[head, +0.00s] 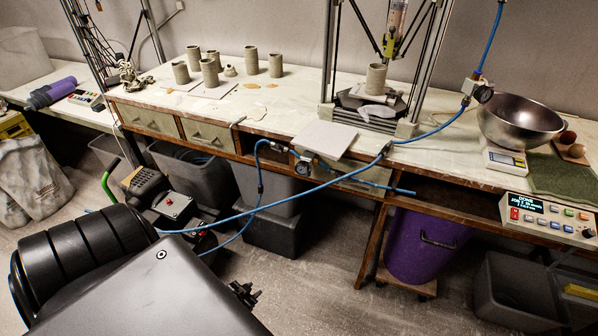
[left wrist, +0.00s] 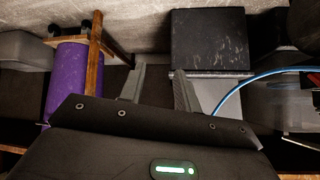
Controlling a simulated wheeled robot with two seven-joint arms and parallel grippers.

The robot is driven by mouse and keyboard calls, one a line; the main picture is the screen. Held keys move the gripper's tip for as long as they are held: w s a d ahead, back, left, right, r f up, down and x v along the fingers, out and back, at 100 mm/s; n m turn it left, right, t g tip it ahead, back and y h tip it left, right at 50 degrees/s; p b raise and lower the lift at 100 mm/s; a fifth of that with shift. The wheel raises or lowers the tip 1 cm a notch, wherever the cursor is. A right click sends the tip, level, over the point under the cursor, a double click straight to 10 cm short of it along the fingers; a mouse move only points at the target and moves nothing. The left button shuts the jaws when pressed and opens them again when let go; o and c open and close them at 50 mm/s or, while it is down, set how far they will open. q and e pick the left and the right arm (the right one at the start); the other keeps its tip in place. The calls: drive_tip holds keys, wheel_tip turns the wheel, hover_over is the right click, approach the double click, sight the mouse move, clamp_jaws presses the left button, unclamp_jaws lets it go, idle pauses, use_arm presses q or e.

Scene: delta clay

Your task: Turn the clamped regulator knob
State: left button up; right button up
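A small regulator with a round dark gauge (head: 302,165) sits at the bench's front edge, near the middle of the head view, with blue hose joined to it. Its knob is too small to make out clearly. My right gripper is not seen.
Blue hose (head: 330,183) runs diagonally across the bench front. Grey bins (head: 268,187) and a purple bin (head: 425,245) stand underneath; the purple bin also shows in the left wrist view (left wrist: 72,80). A pale slab (head: 325,139) lies on the bench edge. Floor before the bench is partly clear.

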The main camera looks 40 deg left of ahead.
use_arm(q)
drive_tip(key=w+a+r+t+h+b, duration=0.2)
drive_tip(key=w+a+r+t+b, duration=0.5)
drive_tip(key=w+r, duration=0.6)
drive_tip(key=w+r+m+t+h+b, duration=0.25)
drive_tip(key=w+r+h, duration=0.2)
drive_tip(key=r, duration=0.55)
drive_tip(key=w+r+m+t+h+b, duration=0.25)
drive_tip(key=r+h, duration=0.25)
drive_tip(key=r, duration=0.4)
drive_tip(key=d+x, duration=0.1)
drive_tip(key=x, duration=1)
drive_tip(key=shift+f+g+p, duration=0.2)
drive_tip(key=shift+g+p, duration=0.2)
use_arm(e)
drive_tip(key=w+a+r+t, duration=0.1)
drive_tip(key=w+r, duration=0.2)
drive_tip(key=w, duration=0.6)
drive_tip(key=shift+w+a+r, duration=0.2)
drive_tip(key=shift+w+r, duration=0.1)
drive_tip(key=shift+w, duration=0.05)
use_arm(q)
drive_tip(key=shift+w, duration=0.15)
drive_tip(key=c, duration=0.7)
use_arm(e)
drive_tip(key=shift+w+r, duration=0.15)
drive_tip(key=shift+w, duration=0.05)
